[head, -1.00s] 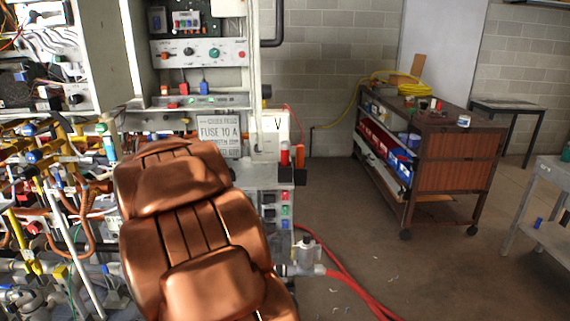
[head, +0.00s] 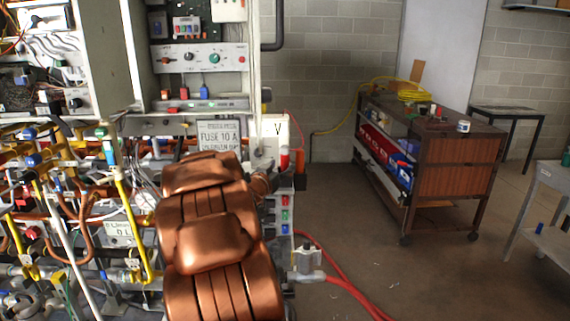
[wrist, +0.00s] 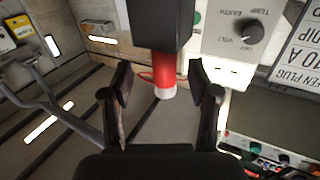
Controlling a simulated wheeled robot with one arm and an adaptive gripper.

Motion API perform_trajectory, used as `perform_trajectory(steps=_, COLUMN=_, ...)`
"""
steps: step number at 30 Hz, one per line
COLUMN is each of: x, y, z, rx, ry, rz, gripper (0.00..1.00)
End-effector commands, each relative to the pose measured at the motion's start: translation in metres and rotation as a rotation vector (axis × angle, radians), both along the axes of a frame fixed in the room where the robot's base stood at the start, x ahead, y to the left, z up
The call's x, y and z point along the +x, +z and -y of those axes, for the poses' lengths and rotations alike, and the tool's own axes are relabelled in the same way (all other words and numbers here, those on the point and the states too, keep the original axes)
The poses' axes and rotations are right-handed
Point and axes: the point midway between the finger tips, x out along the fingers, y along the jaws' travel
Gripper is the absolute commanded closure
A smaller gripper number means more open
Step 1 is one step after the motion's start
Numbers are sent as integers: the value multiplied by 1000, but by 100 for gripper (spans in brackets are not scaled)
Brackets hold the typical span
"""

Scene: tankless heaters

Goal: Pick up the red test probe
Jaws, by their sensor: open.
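The red test probe (head: 284,160) stands upright at the right edge of the panel unit in the head view, with a pale end on top. In the wrist view the red probe (wrist: 163,72) shows between my fingers, its pale end toward me and its other end against a black block (wrist: 158,24). My gripper (wrist: 162,97) is open, with one dark finger on each side of the probe and visible gaps. I cannot tell how far the probe reaches between the fingertips. In the head view my copper arm hides part of the panel, and my fingers are not clear.
A red hose (head: 345,283) lies on the floor. A brown cart (head: 455,165) stands at right.

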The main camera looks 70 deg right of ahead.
Motion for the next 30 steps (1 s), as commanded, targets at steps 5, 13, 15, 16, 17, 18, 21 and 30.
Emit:
perform_trajectory(steps=5, x=3, y=4, z=20, rx=-3, ry=-2, rz=0, gripper=40)
perform_trajectory(steps=13, x=3, y=2, z=44, rx=1, ry=0, rz=1, gripper=40)
perform_trajectory(steps=15, x=3, y=2, z=44, rx=1, ry=1, rz=1, gripper=40)
perform_trajectory(steps=16, x=3, y=1, z=44, rx=1, ry=1, rz=1, gripper=40)
perform_trajectory(steps=17, x=3, y=1, z=44, rx=1, ry=1, rz=1, gripper=40)
perform_trajectory(steps=18, x=3, y=2, z=44, rx=0, ry=1, rz=1, gripper=40)
perform_trajectory(steps=21, x=3, y=2, z=43, rx=0, ry=1, rz=1, gripper=47)
perform_trajectory(steps=30, x=3, y=2, z=43, rx=0, ry=1, rz=0, gripper=79)
